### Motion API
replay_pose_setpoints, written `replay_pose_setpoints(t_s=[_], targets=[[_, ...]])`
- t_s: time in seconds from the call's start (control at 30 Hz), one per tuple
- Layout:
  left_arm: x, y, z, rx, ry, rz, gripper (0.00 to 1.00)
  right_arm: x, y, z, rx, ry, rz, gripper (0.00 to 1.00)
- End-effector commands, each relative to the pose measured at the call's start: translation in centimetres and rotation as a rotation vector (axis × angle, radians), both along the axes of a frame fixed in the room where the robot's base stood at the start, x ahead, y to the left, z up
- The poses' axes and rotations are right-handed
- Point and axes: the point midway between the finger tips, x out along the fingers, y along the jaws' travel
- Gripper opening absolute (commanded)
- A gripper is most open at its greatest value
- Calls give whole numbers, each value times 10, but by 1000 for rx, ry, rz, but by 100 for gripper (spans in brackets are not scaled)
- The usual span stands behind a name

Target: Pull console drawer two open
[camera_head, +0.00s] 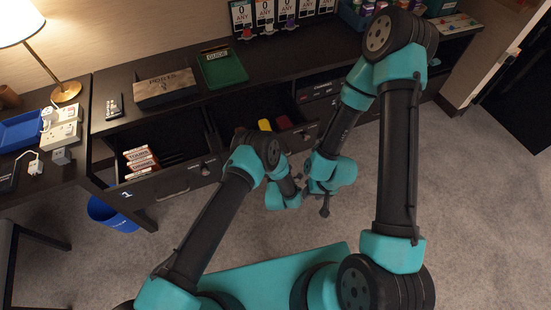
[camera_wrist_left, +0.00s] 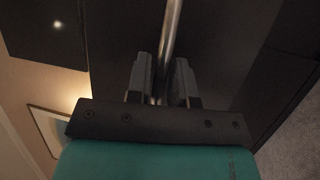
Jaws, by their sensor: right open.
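Console drawer two (camera_head: 302,137) stands partly pulled out in the middle of the dark console, with yellow and red items inside. My left arm covers much of its front and its handle in the head view. In the left wrist view a bar handle (camera_wrist_left: 170,40) runs between the two fingers of my left gripper (camera_wrist_left: 162,82), which look closed about it. The left fingertips are hidden in the head view. My right gripper (camera_head: 325,207) is open and empty, in front of the drawer and close beside my left wrist.
Drawer one (camera_head: 170,185), marked 1, stands open at the left with several small boxes (camera_head: 141,160) in it. A blue bin (camera_head: 112,212) is below it. Open carpet lies at the right.

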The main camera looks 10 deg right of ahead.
Motion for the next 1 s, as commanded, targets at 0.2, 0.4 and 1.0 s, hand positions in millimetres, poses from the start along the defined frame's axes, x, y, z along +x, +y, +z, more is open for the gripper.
replay_pose_setpoints(t_s=[0.2,0.4,1.0], targets=[[0,0,0,0,0,0,36,0,0,0,0,0,0,43],[-1,0,0,0,0,0,36,0,0,0,0,0,0,43],[-66,15,-13,2,1,-2,36,0,0,0,0,0,0,43]])
